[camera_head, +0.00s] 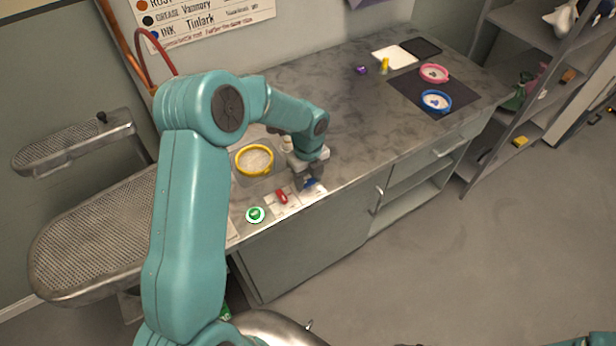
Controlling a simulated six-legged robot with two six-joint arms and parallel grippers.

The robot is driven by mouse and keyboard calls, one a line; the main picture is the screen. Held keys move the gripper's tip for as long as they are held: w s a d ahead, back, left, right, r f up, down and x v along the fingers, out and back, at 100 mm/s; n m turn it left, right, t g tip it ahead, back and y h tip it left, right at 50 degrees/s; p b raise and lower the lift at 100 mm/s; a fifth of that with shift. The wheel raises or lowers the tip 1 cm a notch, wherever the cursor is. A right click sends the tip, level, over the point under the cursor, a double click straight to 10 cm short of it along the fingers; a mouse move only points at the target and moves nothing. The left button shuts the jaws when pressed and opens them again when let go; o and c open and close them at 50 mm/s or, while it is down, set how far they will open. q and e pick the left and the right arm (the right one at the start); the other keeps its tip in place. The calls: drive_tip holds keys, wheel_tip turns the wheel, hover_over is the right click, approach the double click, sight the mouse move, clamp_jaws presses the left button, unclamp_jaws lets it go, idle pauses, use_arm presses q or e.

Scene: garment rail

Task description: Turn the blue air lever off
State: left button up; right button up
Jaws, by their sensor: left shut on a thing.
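The blue air lever (311,185) is on a pale panel at the front edge of the grey counter. Only a small blue part of it shows below my left gripper (307,182). My left gripper points down over the panel and is shut on the blue lever. Its fingertips partly hide the lever, so its exact angle is hard to tell. A red lever (281,196) is just left of it on the same panel. A green round button (255,214) is farther left. My right gripper is not in view.
A yellow-rimmed round dish (254,160) sits behind the panel. Pink (434,73) and blue (435,101) hoops lie on a dark mat at the right. A perforated pressing board (95,245) is at the left. The counter's middle is clear.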

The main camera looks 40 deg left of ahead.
sight(308, 181)
use_arm(q)
drive_tip(key=n+b, duration=0.2)
drive_tip(key=n, duration=0.2)
drive_tip(key=shift+f+b, duration=0.15)
drive_tip(key=shift+b, duration=0.25)
drive_tip(key=n+b, duration=0.2)
drive_tip(key=n, duration=0.2)
drive_tip(key=n+b, duration=0.2)
drive_tip(key=n, duration=0.4)
drive_tip(key=n+b, duration=0.1)
drive_tip(key=n, duration=0.1)
drive_tip(key=n+b, duration=0.1)
drive_tip(key=shift+r+n, duration=0.25)
drive_tip(key=shift+n, duration=0.15)
drive_tip(key=o, duration=1.1)
drive_tip(key=shift+c, duration=0.2)
wheel_tip(308, 181, up, 16)
drive_tip(key=shift+r+p, duration=0.15)
drive_tip(key=shift+p, duration=0.2)
